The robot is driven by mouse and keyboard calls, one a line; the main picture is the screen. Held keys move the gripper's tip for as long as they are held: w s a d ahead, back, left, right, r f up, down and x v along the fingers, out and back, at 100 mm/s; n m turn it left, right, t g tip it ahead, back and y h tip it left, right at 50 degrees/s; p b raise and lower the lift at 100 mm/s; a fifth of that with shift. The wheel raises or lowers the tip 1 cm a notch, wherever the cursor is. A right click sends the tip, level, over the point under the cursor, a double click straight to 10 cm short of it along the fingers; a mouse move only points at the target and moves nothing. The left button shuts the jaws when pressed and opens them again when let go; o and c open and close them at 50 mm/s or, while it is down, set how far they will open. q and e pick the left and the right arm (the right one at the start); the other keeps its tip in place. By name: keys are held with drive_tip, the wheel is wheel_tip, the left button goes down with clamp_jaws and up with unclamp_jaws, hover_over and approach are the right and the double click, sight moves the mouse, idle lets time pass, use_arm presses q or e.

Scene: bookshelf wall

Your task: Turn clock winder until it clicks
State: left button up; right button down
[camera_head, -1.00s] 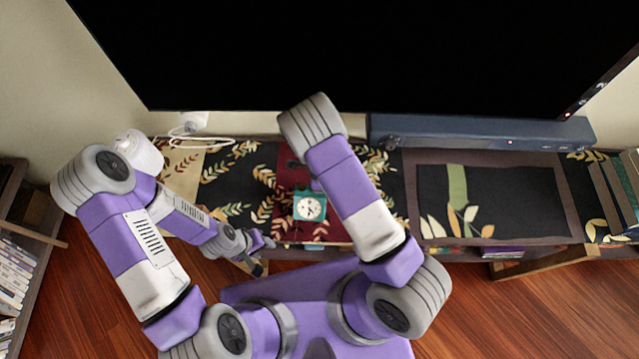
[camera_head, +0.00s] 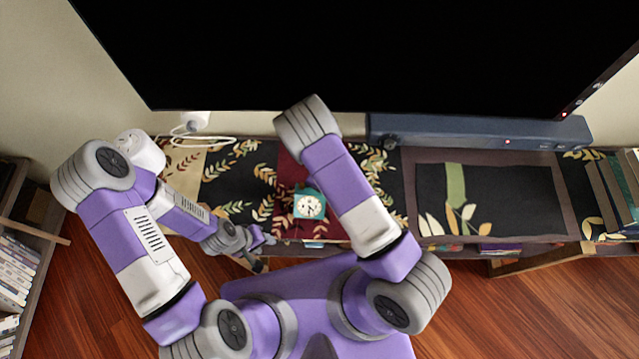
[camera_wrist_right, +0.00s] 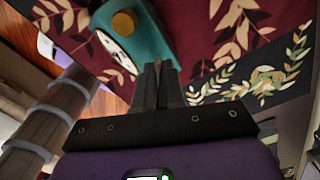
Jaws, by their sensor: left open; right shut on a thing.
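The teal clock (camera_head: 309,203) with a white dial is at the front of the low cabinet, just left of my right forearm in the head view. In the right wrist view its teal body (camera_wrist_right: 155,40) is at the fingertips, with a brass knob (camera_wrist_right: 124,22) on it and the dial tilted to the left. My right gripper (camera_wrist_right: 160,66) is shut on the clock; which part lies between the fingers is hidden. In the head view that gripper is hidden by its arm. My left gripper (camera_head: 264,251) is open and empty, left of the clock near the cabinet's front edge.
A large dark screen (camera_head: 370,50) and a soundbar (camera_head: 480,132) stand behind. A white cylindrical thing (camera_head: 140,150) and cable (camera_head: 205,140) are at the back left. Books (camera_head: 610,190) stand at the right end. The dark mat (camera_head: 510,195) is bare.

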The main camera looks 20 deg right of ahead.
drive_tip(key=c, duration=1.2)
unclamp_jaws()
drive_tip(key=shift+c, duration=0.2)
wheel_tip(320, 180, up, 8)
drive_tip(key=shift+f+p, duration=0.2)
drive_tip(key=shift+p, duration=0.25)
